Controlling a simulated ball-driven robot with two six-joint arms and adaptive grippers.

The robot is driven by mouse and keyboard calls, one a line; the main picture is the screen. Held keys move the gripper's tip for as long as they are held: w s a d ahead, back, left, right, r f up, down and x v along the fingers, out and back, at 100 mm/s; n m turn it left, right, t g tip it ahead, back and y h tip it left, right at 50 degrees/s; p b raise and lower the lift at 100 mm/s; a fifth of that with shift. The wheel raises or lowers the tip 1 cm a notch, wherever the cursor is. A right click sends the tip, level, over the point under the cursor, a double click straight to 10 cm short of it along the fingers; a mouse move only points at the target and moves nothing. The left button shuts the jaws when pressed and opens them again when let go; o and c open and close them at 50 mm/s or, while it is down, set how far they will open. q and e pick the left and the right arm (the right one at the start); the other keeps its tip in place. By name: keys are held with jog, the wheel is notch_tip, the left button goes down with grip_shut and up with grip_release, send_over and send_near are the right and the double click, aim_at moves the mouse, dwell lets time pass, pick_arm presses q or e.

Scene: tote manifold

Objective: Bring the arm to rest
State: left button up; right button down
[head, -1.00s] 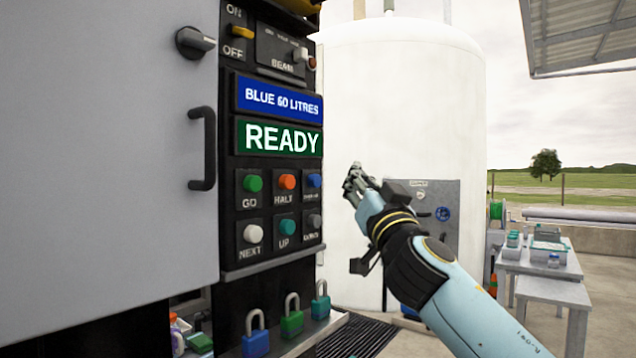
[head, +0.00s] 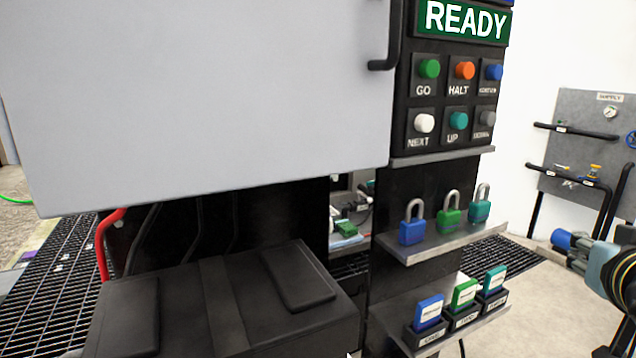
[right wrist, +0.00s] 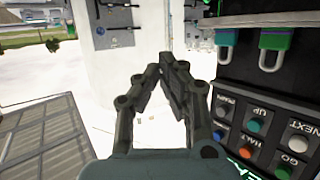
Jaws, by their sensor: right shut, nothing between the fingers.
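My right gripper (head: 578,250) is at the right edge of the head view, with part of its arm cut off by the frame. In the right wrist view its dark fingers (right wrist: 166,62) meet at the tips, with nothing between them. It is to the right of the control panel (head: 440,100) and apart from it. My left gripper is in neither view.
The panel carries several buttons and a READY sign (head: 466,20). Three padlocks stand on a shelf (head: 425,246), with tagged blocks (head: 464,294) below. A grey supply board (head: 570,105) with pipes stands behind my right gripper. A grey door (head: 200,90) fills the left.

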jog(key=s+a+f+n+g+y, duration=0.3)
jog(key=s+a+f+g, duration=0.3)
jog(key=s, duration=0.5)
jog(key=s+a+f+n+g+y, duration=0.3)
jog(key=s+a+f+n, duration=0.15)
jog(key=s+f, duration=0.55)
notch_tip(320, 180, down, 30)
jog(key=s+d+m+g+b, duration=0.1)
jog(key=s+d+b, duration=0.1)
jog(key=b, duration=0.5)
jog(key=s+f+b, duration=0.2)
jog(key=s+f, duration=0.7)
jog(key=f, duration=0.2)
jog(key=s+d+f+g+b, duration=0.1)
jog(key=s+f+b, duration=0.2)
jog(key=s+f, duration=0.7)
notch_tip(320, 180, down, 2)
jog(key=shift+d+f+g+b, duration=0.15)
jog(key=shift+d+g+b, duration=0.15)
